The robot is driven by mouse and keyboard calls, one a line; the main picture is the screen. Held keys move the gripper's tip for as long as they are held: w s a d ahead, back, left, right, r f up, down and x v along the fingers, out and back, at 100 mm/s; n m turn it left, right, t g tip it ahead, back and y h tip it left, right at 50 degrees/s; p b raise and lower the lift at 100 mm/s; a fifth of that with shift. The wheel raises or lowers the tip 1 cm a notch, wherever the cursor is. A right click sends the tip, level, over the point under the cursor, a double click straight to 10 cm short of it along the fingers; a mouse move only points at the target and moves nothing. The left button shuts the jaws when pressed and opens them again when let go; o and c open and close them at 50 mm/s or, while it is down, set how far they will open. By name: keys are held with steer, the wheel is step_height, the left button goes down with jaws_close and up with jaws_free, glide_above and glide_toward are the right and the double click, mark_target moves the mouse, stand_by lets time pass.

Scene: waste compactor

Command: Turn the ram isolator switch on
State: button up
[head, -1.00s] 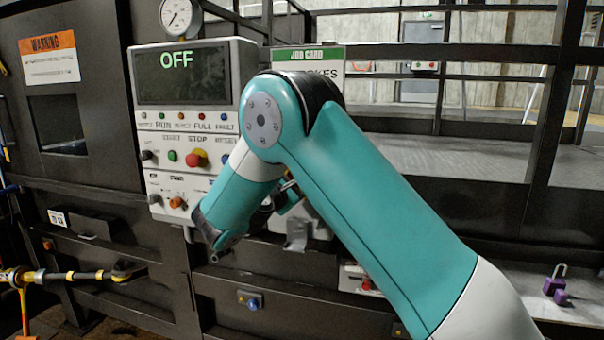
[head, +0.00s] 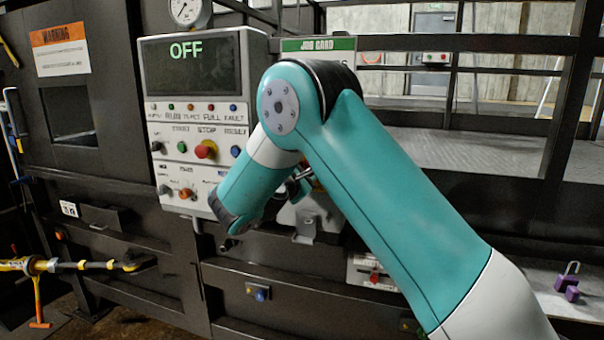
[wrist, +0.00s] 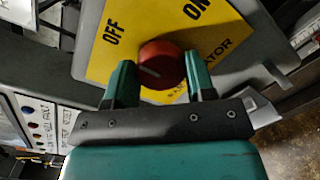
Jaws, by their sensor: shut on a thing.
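In the wrist view the ram isolator switch is a round red knob (wrist: 163,54) on a yellow plate (wrist: 96,62) marked OFF and ON. A short white line shows on the knob's left part, on the OFF side. My gripper (wrist: 160,66) has one teal finger on each side of the knob and is shut on it. The fingers hide part of the plate and its lower lettering. In the head view my arm stands in front of the panel, and my fingers and the switch cannot be made out there.
A control panel with a screen (head: 192,65) reading OFF, several buttons and a red stop button (head: 206,149) stands left of my arm. A green-topped job card (head: 317,45) is behind my elbow. Purple padlocks (head: 568,283) lie on a ledge at right. A railing runs behind.

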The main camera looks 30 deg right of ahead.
steer(key=m+b, duration=0.5)
steer(key=b, duration=0.1)
steer(key=m+y+b, duration=0.1)
steer(key=m+b, duration=1)
steer(key=b, duration=0.2)
steer(key=shift+s+f+t+y, duration=0.1)
steer(key=shift+f+t+y, duration=0.2)
steer(key=shift+m, duration=0.3)
steer(key=shift+r, duration=0.15)
steer(key=o, duration=0.9)
